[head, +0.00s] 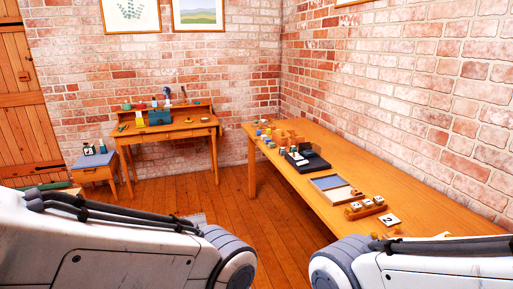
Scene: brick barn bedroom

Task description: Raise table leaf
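A long wooden table (430,212) runs along the right brick wall. A smaller wooden desk (165,132) stands against the back wall. I cannot tell which of them has the leaf, and no hanging or raised leaf can be made out. Only links of my two arms show at the bottom left and bottom right. Both grippers are out of view.
The long table holds a black tray (311,164), a framed panel (333,187), number blocks (366,206) and a number card (389,220). A small cabinet (95,173) stands left of the desk, near a wooden door (18,100). Plank floor (235,195) is open between the tables.

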